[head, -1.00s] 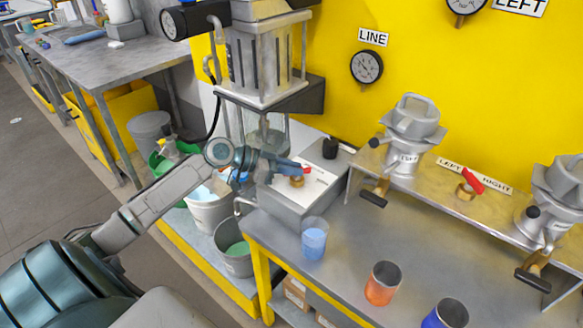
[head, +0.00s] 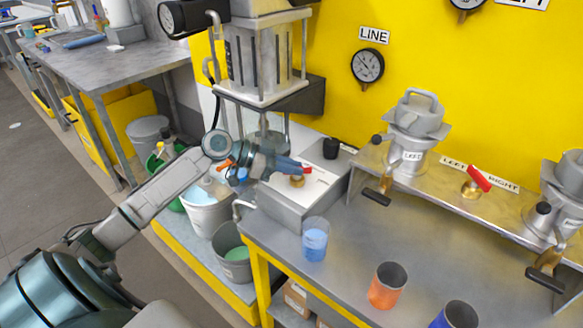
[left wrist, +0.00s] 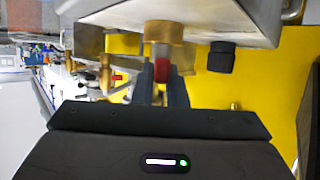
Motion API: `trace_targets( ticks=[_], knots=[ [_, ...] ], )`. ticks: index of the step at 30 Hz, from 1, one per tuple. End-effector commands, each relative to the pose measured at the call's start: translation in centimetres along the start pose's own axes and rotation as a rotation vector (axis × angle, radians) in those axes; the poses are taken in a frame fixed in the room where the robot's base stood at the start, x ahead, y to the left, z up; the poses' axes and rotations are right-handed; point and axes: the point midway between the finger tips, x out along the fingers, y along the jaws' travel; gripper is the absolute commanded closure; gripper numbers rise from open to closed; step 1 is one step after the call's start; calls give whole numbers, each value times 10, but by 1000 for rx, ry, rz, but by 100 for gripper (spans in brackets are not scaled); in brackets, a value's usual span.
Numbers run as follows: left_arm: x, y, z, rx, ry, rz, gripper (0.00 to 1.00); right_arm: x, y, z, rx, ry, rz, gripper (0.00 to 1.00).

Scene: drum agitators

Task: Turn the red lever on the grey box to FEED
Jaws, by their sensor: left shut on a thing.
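The grey box (head: 283,207) stands at the left end of the steel bench, with a white label plate on its top. The red lever (head: 307,169) sits on a brass hub (head: 297,181) on that top. My left gripper (head: 298,168) reaches in from the left and is shut on the lever. In the left wrist view the lever (left wrist: 161,68) shows red between the two fingers, below the brass hub (left wrist: 164,32). The gripper hides part of the lever, and the lettering on the plate is too small to read. My right gripper is not in view.
A second red lever (head: 479,178) sits on the back ledge by a LEFT/RIGHT label. Cups of light blue (head: 314,240), orange (head: 387,287) and dark blue stand along the bench front. Buckets (head: 232,250) stand below left.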

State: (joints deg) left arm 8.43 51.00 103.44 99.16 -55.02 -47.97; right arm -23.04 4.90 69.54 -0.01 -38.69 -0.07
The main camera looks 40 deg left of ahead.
Motion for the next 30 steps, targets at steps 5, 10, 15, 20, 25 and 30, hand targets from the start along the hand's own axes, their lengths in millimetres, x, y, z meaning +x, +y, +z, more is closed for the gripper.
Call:
trace_targets(
  ticks=[5,10,15,20,25,30],
  knots=[
    [0,0,0,1,0,0,71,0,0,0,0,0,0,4],
    [0,0,0,0,0,0,66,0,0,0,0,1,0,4],
    [-1,0,0,1,-1,0,66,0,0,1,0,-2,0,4],
    [-9,0,2,3,-4,0,66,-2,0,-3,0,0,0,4],
    [-27,0,2,2,-7,-1,66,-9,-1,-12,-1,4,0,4],
    [-45,0,2,2,-6,1,66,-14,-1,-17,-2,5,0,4]
  ],
)
